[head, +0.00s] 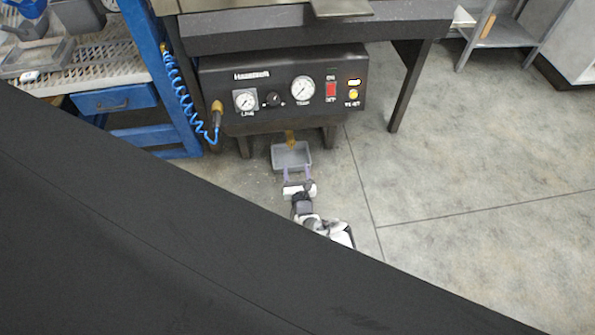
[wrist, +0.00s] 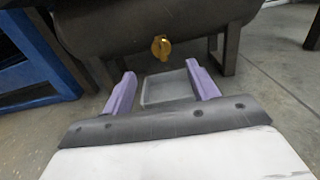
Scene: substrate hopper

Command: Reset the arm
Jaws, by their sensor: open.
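A grey tray (head: 291,166) lies on the floor beyond the fingertips. In the wrist view the tray (wrist: 146,101) appears between the fingers, farther off; I cannot tell that either finger touches it.
A dark machine (head: 215,78) with gauges and a red switch stands above the tray. A brass valve (wrist: 161,47) hangs under its tank. A blue workbench (head: 140,25) with a coiled hose (head: 180,95) is at left. Open floor (head: 480,180) lies to the right.

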